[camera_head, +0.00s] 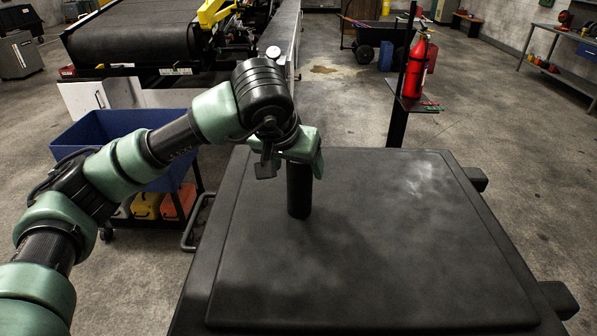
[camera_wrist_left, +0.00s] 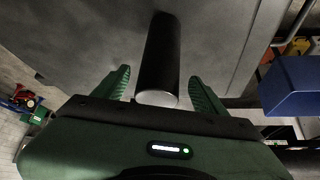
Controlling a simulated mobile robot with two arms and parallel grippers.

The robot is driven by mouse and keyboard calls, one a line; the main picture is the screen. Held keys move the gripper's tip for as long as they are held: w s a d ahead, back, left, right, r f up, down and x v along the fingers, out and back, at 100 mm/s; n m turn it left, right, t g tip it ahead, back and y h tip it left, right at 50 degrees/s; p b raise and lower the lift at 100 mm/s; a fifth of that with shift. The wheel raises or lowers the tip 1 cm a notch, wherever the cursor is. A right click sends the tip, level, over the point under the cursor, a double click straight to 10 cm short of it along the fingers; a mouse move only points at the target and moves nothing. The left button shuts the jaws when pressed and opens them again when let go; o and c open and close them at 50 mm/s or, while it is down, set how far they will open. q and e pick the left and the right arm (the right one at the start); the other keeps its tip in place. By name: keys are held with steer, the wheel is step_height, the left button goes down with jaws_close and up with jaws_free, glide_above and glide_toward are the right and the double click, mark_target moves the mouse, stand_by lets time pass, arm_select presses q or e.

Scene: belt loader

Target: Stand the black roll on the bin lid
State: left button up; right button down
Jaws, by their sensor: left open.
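The black roll (camera_head: 298,192) stands upright on the dark bin lid (camera_head: 390,240), near its far left part. In the left wrist view the roll (camera_wrist_left: 160,58) lies between the two green fingers, with its pale end face toward the camera and clear gaps on both sides. My left gripper (camera_head: 292,168) is open around the upper part of the roll; it also shows in the left wrist view (camera_wrist_left: 160,92). The gripper hides the roll's top in the head view. The lid (camera_wrist_left: 85,40) fills the upper part of the wrist view. My right gripper is not in view.
A blue bin on a cart (camera_head: 120,130) stands left of the lid, with coloured cases below. A post with a red fire extinguisher (camera_head: 415,65) stands behind the lid. A conveyor belt (camera_head: 135,35) is at the far left. The lid's middle and right are clear.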

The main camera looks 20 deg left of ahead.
arm_select(q)
steer(key=b+v, duration=0.1)
steer(key=v, duration=0.8)
